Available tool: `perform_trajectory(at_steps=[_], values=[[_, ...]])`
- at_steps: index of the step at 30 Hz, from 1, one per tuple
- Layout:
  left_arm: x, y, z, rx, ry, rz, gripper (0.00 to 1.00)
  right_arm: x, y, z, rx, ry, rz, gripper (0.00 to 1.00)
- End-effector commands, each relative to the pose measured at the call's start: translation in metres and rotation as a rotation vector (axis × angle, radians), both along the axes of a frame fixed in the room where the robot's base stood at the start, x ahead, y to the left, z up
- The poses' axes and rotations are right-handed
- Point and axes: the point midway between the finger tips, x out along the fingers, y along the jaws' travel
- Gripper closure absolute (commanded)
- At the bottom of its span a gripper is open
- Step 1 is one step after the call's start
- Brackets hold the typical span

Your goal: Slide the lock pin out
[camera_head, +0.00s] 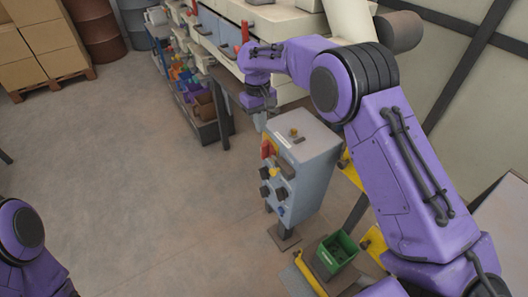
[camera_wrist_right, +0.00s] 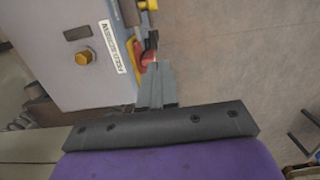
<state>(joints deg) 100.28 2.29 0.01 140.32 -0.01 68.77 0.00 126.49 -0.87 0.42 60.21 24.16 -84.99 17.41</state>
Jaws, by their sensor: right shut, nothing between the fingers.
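A grey control box (camera_head: 312,170) stands on a post in the head view. A red part with yellow beside it (camera_head: 267,149) sits at the upper edge of its front face. The red part (camera_wrist_right: 147,58) also shows in the wrist view, right by my fingertips. I cannot make out which part is the lock pin. My right gripper (camera_head: 260,121) is shut and empty just above and left of the box top. In the wrist view its closed fingers (camera_wrist_right: 156,70) overlap the red part's lower edge; contact is unclear.
The box top has an amber knob (camera_head: 294,132) and a label (camera_wrist_right: 112,47); black knobs (camera_head: 264,191) stick out of its front. A green bin (camera_head: 337,250) stands below right. A workbench with bins (camera_head: 203,105) is behind.

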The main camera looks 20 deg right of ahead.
Motion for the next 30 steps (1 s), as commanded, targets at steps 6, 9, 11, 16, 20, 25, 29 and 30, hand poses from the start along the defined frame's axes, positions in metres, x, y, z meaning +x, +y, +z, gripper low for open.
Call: perform_trajectory(at_steps=[6,9,11,16,20,25,29,30], values=[[-0.001,0.0,0.004,0.0,0.002,0.001,0.43,-0.005,-0.003,-0.023,-0.003,0.008,-0.001,1.0],[-0.001,0.0,0.009,0.0,0.002,0.0,0.43,-0.007,-0.004,-0.045,-0.002,0.008,-0.003,1.0],[-0.001,0.0,0.012,0.0,0.002,0.0,0.43,-0.009,-0.005,-0.058,-0.003,0.008,-0.004,1.0],[0.0,0.0,0.02,0.0,0.001,0.0,0.43,-0.012,-0.004,-0.094,-0.002,0.007,-0.002,1.0],[0.0,0.0,0.031,0.0,0.001,0.0,0.43,-0.028,-0.006,-0.106,-0.003,0.006,-0.002,1.0],[0.0,0.0,0.037,0.0,0.001,0.0,0.43,-0.041,-0.008,-0.119,-0.002,0.004,-0.001,1.0],[0.0,0.0,0.037,0.0,0.001,0.0,0.43,-0.043,-0.008,-0.122,-0.002,0.003,0.0,1.0],[0.0,0.0,0.037,0.0,0.001,0.0,0.43,-0.043,-0.008,-0.123,-0.002,0.003,0.0,1.0]])
